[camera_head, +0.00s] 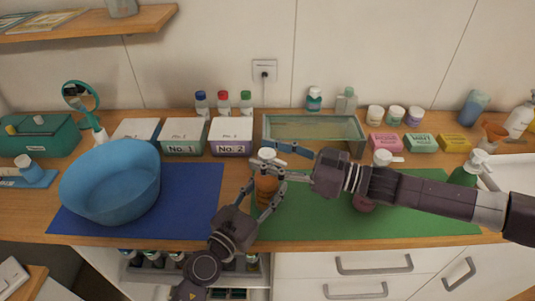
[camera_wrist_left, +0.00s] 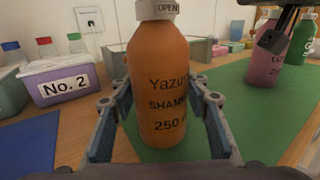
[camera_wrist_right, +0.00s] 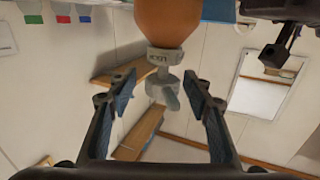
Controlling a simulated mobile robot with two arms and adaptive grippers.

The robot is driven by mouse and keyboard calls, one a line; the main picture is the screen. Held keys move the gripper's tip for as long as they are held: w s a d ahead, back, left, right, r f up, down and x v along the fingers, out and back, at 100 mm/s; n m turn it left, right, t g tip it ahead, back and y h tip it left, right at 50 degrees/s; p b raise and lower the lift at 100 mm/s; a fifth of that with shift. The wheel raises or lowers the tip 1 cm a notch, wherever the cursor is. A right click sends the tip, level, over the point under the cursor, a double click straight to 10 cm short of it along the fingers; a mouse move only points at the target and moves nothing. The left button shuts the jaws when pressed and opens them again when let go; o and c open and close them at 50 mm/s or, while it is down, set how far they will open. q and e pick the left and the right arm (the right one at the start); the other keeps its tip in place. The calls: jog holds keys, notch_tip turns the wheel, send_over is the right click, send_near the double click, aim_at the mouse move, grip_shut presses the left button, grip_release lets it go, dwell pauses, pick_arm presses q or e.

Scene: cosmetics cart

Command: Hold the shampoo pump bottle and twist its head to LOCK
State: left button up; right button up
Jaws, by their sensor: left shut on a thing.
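The orange shampoo pump bottle (camera_head: 267,184) stands upright at the edge of the green mat, with a pale pump head (camera_head: 267,153) on top. My left gripper (camera_head: 265,197) is shut on its body; the left wrist view shows the bottle (camera_wrist_left: 162,85) between both fingers. My right gripper (camera_head: 274,158) comes in from the right at head height, fingers apart. In the right wrist view, which is upside down, the pump head (camera_wrist_right: 163,88) lies between or just beyond its open fingertips, apparently untouched.
A blue basin (camera_head: 110,185) sits on the blue mat at left. A glass box (camera_head: 313,128) stands behind the bottle. A pink pump bottle (camera_head: 363,203) is partly hidden under my right arm; a green one (camera_head: 465,173) stands farther right. Labelled boxes (camera_head: 231,135) stand behind left.

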pick_arm(q)
jog(key=shift+d, duration=0.1)
pick_arm(e)
jog(key=v, duration=1.2)
